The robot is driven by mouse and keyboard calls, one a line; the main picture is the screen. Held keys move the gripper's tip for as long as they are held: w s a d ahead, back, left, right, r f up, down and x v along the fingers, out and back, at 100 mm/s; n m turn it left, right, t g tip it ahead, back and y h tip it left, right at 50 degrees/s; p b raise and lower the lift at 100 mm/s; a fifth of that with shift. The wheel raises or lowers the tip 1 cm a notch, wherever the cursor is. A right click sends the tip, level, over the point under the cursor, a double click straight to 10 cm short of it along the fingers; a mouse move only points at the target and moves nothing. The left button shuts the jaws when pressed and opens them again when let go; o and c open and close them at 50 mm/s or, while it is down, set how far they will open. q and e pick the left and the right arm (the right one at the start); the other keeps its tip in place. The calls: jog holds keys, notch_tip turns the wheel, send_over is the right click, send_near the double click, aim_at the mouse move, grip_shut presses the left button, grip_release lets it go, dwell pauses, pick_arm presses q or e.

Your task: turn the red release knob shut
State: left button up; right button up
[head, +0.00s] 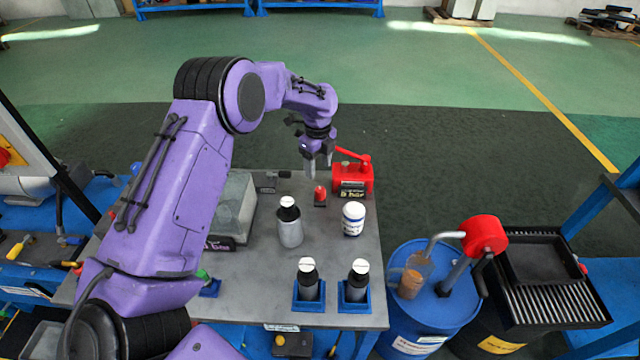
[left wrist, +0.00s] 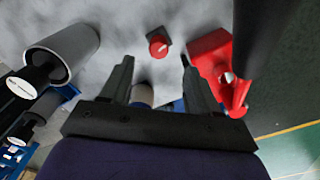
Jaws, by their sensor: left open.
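The red knob (head: 320,191) stands on a small dark block on the grey bench top, left of a red box (head: 352,178) with a red lever. In the left wrist view the knob (left wrist: 158,46) shows as a round red cap on a dark square plate. My left gripper (head: 319,168) is open and empty, pointing down just above and behind the knob. In the left wrist view the knob lies between and beyond the two fingertips (left wrist: 156,62), with no visible contact. The red box (left wrist: 208,58) is close to the right finger there. My right gripper is not in view.
A grey bottle (head: 290,226) and a white jar (head: 353,219) stand in front of the knob. Two bottles (head: 308,280) sit in blue holders at the front edge. A grey block (head: 236,206) is at left. A blue drum (head: 412,255) stands to the right.

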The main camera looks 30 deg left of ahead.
aim_at(320, 189)
pick_arm(q)
jog(key=f+p, duration=0.1)
jog(key=f, duration=0.5)
jog(key=f+p, duration=0.1)
jog(key=f, duration=0.2)
jog(key=shift+d+f+p, duration=0.1)
jog(key=shift+d+p, duration=0.2)
jog(key=shift+f, duration=0.25)
jog(key=shift+s, duration=0.1)
jog(key=shift+c, duration=0.6)
jog(key=c, duration=0.9)
